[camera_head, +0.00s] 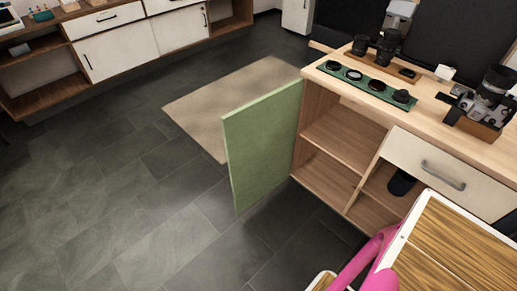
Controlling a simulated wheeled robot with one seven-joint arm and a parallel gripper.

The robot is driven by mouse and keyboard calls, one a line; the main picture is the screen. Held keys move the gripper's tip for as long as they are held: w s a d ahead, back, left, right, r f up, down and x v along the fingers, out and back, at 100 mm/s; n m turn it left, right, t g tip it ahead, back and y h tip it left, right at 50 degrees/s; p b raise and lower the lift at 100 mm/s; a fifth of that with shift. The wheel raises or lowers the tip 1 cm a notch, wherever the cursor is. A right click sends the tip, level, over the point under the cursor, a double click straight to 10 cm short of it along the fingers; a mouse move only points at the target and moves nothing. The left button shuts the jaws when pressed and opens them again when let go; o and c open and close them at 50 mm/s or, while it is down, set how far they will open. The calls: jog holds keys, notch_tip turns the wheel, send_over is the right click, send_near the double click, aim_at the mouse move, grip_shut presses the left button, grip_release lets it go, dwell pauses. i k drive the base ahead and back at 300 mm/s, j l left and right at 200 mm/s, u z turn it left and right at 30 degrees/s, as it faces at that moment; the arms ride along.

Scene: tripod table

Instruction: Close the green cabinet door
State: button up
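The green cabinet door (262,148) stands wide open, swung out to the left from the front edge of a wooden cabinet. It is upright, and its hinge side meets the left end of the cabinet (317,107). The open compartment behind it shows a wooden shelf (346,141) and looks empty. No handle shows on the visible face of the door. My gripper is not in view, so its place relative to the door cannot be told.
Camera gear (388,47) and a green tray of lenses (367,80) stand on the countertop. A white drawer (437,165) sits right of the opening. A beige rug (230,101) lies behind the door. The dark tiled floor (110,215) left of the door is clear.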

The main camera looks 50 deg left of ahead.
aim_at(260, 135)
jog(key=k+j, duration=0.1)
jog(key=j, duration=0.5)
jog(key=k+j+z, duration=0.15)
jog(key=j, duration=0.45)
jog(key=k+j, duration=0.1)
jog(key=j, duration=0.5)
jog(key=k+j+z, duration=0.1)
jog(key=j, duration=0.5)
jog(key=k+j, duration=0.25)
jog(key=j, duration=0.35)
jog(key=k+j+z, duration=0.15)
jog(key=j, duration=0.45)
jog(key=k+j, duration=0.2)
jog(key=j, duration=0.35)
jog(key=k+j+z, duration=0.1)
jog(key=j, duration=0.45)
jog(key=k+j+z, duration=0.1)
jog(key=k, duration=0.1)
